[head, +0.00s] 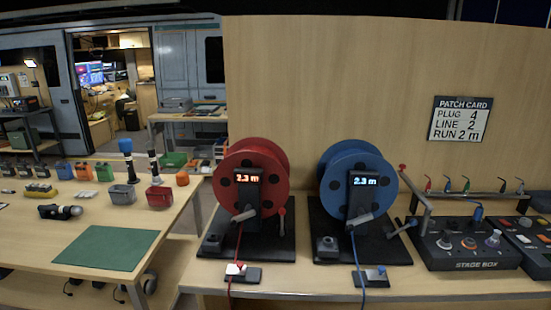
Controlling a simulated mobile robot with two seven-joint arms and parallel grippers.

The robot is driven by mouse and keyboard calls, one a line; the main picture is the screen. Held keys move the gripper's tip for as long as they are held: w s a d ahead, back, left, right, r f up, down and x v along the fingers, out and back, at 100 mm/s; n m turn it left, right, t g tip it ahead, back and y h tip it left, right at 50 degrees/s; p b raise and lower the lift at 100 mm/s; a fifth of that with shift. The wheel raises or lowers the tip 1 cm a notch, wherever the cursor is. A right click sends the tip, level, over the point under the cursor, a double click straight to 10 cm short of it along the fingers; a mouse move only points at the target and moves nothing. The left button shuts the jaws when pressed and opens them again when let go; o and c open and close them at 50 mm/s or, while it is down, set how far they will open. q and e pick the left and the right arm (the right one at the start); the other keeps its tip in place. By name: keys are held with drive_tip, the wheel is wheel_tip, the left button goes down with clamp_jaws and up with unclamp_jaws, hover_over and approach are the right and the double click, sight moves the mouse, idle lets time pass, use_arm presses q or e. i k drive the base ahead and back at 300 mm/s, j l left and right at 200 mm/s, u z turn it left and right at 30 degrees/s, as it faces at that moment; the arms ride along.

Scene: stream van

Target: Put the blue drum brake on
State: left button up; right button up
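The blue drum (354,184) stands upright on a black base (385,250) on the bench, right of centre in the head view. The stand in front of it has a display (365,181) reading 2.3 m. A grey crank-like handle (359,221) is at the front of the stand. A grey lever (403,228) leans outward at the base's right side; I cannot tell for certain whether it is the brake. Neither of my grippers is in view.
A red drum (243,171), its display also reading 2.3 m, stands to the left. A stage box (468,252) and a bent grey bar with a red tip (425,200) are at right. A patch card (461,119) hangs above. A table with a green mat (108,249) is left.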

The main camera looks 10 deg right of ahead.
sight(412, 222)
drive_tip(key=z, duration=1.25)
drive_tip(key=i+j, duration=0.15)
drive_tip(key=j, duration=0.25)
drive_tip(key=i+j, duration=0.15)
drive_tip(key=j, duration=0.3)
drive_tip(key=i+j, duration=0.15)
drive_tip(key=j, duration=0.25)
